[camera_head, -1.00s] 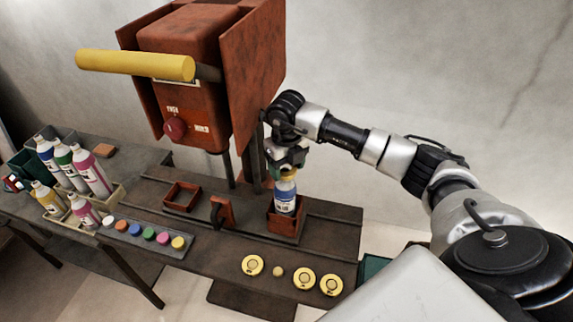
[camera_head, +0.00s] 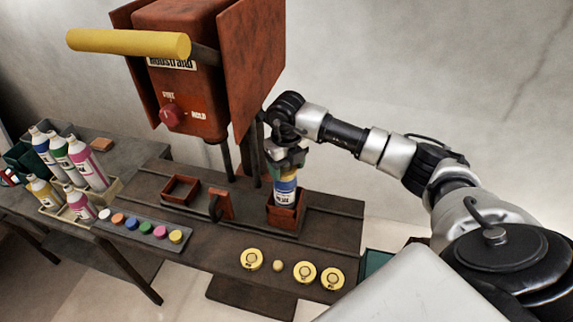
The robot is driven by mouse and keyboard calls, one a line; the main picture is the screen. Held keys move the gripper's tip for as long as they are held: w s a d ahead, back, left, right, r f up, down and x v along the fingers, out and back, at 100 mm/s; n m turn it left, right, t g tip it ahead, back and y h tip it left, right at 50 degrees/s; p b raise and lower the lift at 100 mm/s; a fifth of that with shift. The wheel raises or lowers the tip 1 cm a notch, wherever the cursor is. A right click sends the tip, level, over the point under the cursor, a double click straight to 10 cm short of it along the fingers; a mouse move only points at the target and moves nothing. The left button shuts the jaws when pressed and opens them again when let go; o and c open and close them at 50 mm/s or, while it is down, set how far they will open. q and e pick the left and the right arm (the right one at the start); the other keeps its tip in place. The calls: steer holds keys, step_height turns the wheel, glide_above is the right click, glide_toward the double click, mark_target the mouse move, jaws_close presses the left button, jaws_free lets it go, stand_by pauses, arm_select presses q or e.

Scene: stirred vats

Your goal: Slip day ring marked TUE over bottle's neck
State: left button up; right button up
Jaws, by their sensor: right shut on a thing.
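The bottle (camera_head: 285,190), white and blue with a label, stands upright in a red-brown square holder (camera_head: 285,217) on the bench. My right gripper (camera_head: 288,166) is directly above it, pointing down at its neck, shut on a yellow day ring (camera_head: 289,173). The fingers and ring hide the bottle's top, so I cannot tell whether the ring is around the neck or just above it. The mark on the held ring cannot be read. Other yellow rings (camera_head: 250,259) (camera_head: 304,272) (camera_head: 332,278) lie along the front of the bench, their marks too small to read. My left gripper is not in view.
A red-brown machine with a yellow handle (camera_head: 128,43) rises behind the bench. An empty square frame (camera_head: 181,190) and an upright bracket (camera_head: 220,206) stand left of the holder. Coloured caps (camera_head: 146,227) and several bottles (camera_head: 88,163) are farther left. A small yellow round piece (camera_head: 277,266) lies between the rings.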

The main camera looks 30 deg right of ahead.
steer(key=shift+f, duration=0.1)
stand_by(0.3)
steer(key=o, duration=0.9)
steer(key=shift+o, duration=0.2)
step_height(320, 180, up, 10)
steer(key=b, duration=0.3)
steer(key=shift+f, duration=0.15)
steer(key=shift+r, duration=0.6)
